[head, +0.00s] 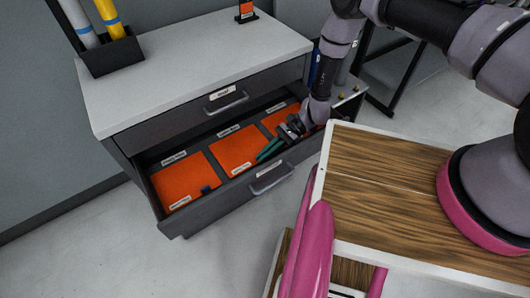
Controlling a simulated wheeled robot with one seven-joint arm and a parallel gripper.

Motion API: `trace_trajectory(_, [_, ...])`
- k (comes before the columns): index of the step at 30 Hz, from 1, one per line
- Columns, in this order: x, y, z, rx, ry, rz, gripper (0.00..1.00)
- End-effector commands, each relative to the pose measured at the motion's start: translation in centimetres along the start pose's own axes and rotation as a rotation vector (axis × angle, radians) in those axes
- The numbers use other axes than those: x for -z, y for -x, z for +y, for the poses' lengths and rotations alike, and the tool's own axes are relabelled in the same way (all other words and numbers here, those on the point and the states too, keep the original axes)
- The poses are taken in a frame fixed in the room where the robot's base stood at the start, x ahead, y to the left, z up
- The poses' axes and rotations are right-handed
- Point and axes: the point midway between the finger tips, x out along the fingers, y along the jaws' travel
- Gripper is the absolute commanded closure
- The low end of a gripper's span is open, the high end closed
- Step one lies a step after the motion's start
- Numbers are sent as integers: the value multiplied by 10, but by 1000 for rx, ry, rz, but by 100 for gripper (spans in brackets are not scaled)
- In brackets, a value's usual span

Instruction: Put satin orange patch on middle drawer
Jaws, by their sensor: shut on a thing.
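Three orange patches lie side by side in the open drawer (222,196) below the closed top drawer (210,104): a left patch (180,180), a middle patch (232,149) and a right patch (277,118), partly hidden by my arm. Their finishes and small labels are unreadable. A small dark tab (206,189) sits on the left patch. My gripper (262,156) reaches down into the drawer from the right, its green fingers at the right edge of the middle patch. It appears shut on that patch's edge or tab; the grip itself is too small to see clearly.
The cabinet top (195,52) carries a dark holder (111,56) with rolls and a small orange-and-black item (246,10). A wood-topped table (390,190) with a white rim stands close at the right of the drawer. Floor (110,250) is clear in front.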

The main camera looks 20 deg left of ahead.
Motion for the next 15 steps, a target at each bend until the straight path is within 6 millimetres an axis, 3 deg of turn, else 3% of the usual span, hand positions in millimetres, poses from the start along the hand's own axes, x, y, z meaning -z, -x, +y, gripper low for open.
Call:
trace_trajectory(3, [3,-1,0,1,0,0,100])
trace_trajectory(6, [3,-1,0,0,0,1,64])
trace_trajectory(15, [3,-1,0,0,0,0,64])
